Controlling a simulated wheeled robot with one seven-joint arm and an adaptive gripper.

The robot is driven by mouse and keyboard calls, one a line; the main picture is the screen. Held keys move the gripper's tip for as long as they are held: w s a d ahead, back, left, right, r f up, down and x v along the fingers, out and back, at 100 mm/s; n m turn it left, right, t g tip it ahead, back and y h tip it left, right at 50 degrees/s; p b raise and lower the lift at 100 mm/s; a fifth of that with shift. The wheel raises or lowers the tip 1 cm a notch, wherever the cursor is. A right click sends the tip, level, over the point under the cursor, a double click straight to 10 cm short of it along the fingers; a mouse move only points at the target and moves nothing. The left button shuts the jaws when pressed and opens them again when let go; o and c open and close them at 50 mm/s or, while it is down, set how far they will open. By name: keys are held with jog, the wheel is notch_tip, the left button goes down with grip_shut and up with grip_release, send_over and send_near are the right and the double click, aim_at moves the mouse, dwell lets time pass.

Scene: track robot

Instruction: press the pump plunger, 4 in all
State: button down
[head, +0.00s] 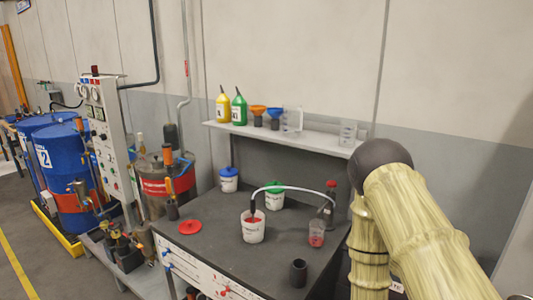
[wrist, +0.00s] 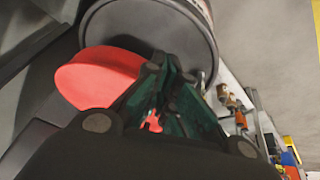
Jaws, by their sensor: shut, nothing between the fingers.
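On the dark bench top in the head view, a white bucket (head: 253,229) holds red stuff. A pale curved hose (head: 290,188) runs from it to a slim upright part with a red top (head: 331,184), likely the pump plunger. A clear cup with red contents (head: 316,234) stands below that. In the wrist view, my gripper (wrist: 168,78) is shut and empty. A broad red rounded piece (wrist: 100,76) lies just left of the fingers; I cannot tell whether they touch it. My gripper is not visible in the head view.
A red disc (head: 190,227), a blue-lidded tub (head: 229,180), a green-lidded tub (head: 274,196) and a dark cup (head: 298,272) are on the bench. A shelf (head: 265,131) with bottles and funnels hangs above. Blue drums (head: 64,164) stand left.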

jog(key=s+f+g+y, duration=0.1)
jog(key=s+f+g, duration=0.1)
jog(key=s, duration=0.7)
jog(key=s+a+f+g, duration=0.1)
jog(key=s+f+g, duration=0.1)
jog(key=s, duration=0.7)
jog(key=shift+s+f+n+y+b, duration=0.25)
jog(key=shift+s+n+y+b, duration=0.05)
jog(key=shift+n+y+b, duration=0.15)
jog(key=shift+a, duration=0.1)
